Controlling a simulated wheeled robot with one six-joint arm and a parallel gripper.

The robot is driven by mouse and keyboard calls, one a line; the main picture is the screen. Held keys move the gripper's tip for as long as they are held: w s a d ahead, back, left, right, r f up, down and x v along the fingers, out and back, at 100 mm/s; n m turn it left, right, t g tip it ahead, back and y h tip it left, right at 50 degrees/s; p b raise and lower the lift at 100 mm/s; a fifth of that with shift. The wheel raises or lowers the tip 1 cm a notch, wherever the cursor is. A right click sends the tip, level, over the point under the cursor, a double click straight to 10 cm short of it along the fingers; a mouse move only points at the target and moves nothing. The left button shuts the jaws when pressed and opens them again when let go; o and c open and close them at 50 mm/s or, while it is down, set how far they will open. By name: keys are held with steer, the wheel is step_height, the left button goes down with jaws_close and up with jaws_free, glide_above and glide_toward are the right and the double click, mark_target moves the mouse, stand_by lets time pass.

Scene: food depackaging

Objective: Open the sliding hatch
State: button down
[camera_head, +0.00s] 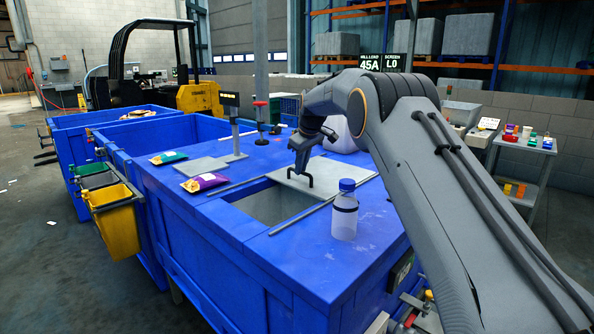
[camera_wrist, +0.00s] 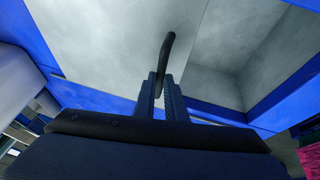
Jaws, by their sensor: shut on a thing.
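The sliding hatch is a flat grey plate (camera_head: 328,173) on top of the blue bin (camera_head: 215,222). It sits between two rails, and a rectangular opening (camera_head: 272,206) shows to its left. My gripper (camera_head: 302,178) is at the black handle (camera_head: 310,181) on the plate. In the wrist view, the fingers of my gripper (camera_wrist: 166,98) are shut on the handle (camera_wrist: 166,55). The hatch plate (camera_wrist: 115,45) fills the upper left there, and the open grey well (camera_wrist: 235,60) shows to the right.
A clear bottle with a blue cap (camera_head: 344,212) stands on the front right of the bin top. A purple packet (camera_head: 205,182) and a green packet (camera_head: 168,158) lie at the left near a scale (camera_head: 218,160). A red-topped post (camera_head: 261,122) stands behind.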

steer(key=c, duration=1.8)
jaws_free()
steer(key=shift+r, duration=0.1)
steer(key=b+v, duration=0.1)
steer(key=v, duration=0.6)
steer(key=shift+r+b, duration=0.25)
steer(key=shift+b, duration=0.1)
steer(key=shift+s+r, duration=0.1)
steer(key=shift+s, duration=0.05)
